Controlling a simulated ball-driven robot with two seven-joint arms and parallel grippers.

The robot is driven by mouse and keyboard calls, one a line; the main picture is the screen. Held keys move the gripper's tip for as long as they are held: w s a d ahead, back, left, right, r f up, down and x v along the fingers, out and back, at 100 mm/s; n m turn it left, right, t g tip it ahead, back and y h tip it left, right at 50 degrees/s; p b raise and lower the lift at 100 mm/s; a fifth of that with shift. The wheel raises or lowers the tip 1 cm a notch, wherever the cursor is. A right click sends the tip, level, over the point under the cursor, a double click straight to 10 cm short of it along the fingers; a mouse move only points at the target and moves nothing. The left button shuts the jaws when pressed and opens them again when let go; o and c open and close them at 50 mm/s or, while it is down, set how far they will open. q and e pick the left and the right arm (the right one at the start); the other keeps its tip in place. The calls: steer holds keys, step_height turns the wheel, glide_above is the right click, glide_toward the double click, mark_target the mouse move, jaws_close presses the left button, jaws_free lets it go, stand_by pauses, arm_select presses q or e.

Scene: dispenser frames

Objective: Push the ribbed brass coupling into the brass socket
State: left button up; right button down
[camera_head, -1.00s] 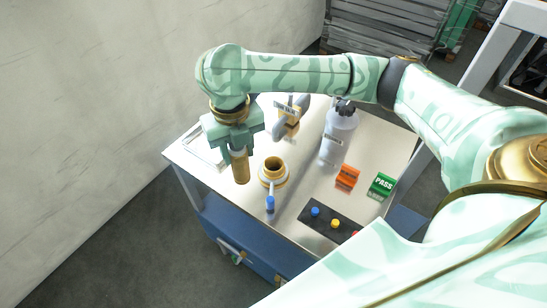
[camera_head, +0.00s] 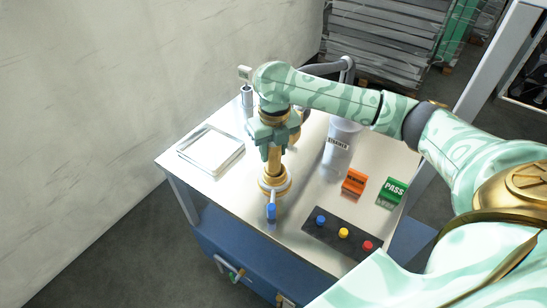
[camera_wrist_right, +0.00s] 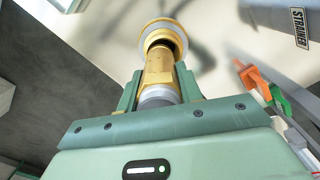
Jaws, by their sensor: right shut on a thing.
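The brass coupling (camera_head: 274,161) is held upright in my right gripper (camera_head: 272,147), which is shut on its upper part. The brass socket (camera_head: 273,186) stands on the steel table top directly below it. The coupling's lower end meets the socket's mouth; how deep it sits cannot be told. In the right wrist view the coupling (camera_wrist_right: 158,70) reaches from between the fingers to the socket's flanged ring (camera_wrist_right: 164,31), and its far end shows within the ring. The ribs are not clear. My left gripper is not in view.
A blue-tipped lever (camera_head: 271,211) stands in front of the socket. A button panel (camera_head: 335,234) is at front right, a shallow tray (camera_head: 211,148) at left.

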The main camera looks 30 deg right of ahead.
steer(key=shift+s+d+f, duration=0.1)
steer(key=shift+s+f, duration=0.15)
steer(key=shift+f, duration=0.25)
steer(key=shift+s+d+f, duration=0.1)
steer(key=shift+s+f, duration=0.1)
steer(key=shift+f, duration=0.25)
steer(key=c, duration=0.9)
jaws_free()
steer(key=shift+f, duration=0.1)
steer(key=r+p, duration=0.1)
steer(key=r, duration=0.2)
steer(key=r+p, duration=0.2)
steer(key=r, duration=0.2)
steer(key=r+p, duration=0.2)
steer(key=r, duration=0.2)
steer(key=shift+w+r, duration=0.2)
steer(key=shift+w, duration=0.15)
steer(key=shift+w+r, duration=0.15)
steer(key=shift+r, duration=0.3)
